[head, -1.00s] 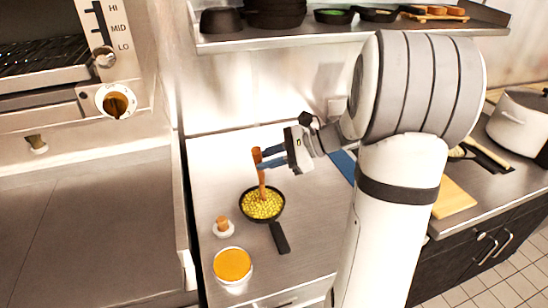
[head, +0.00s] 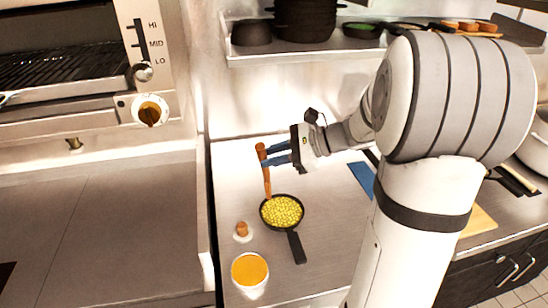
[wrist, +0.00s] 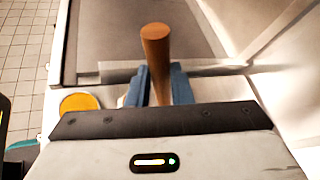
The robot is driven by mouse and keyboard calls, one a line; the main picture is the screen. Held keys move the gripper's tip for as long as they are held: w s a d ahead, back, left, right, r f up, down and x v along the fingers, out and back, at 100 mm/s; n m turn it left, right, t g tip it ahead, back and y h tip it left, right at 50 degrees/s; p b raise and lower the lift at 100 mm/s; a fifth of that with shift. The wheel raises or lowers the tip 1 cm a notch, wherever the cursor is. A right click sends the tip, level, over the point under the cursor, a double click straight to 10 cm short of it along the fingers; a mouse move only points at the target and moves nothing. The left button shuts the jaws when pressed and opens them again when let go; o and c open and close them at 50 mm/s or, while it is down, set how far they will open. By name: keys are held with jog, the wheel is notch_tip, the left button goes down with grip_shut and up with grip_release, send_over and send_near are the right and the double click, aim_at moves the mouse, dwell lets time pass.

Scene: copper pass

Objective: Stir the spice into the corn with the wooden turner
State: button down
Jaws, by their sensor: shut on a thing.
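The wooden turner (head: 267,182) is upright, slightly tilted, and held by its upper handle in my gripper (head: 267,154). The blue fingers are shut on it. Its lower end shows at the back-left rim of the small black pan (head: 295,246); I cannot tell whether it is just inside the rim or above it. The pan holds yellow corn (head: 283,211), with no separate spice visible on it. In the wrist view the turner's round handle (wrist: 156,60) rises between the two fingers (wrist: 160,90); its lower end is hidden.
A small white pot with a wooden knob (head: 242,231) stands left of the pan. A tub of orange contents (head: 250,270) is at the front left. A shelf (head: 300,52) with dark cookware hangs behind. The counter left of the pan is partly clear.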

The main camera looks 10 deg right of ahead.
notch_tip(320, 180, up, 3)
jog(key=shift+f+p, duration=0.2)
jog(key=shift+p, duration=0.55)
jog(key=shift+f, duration=0.15)
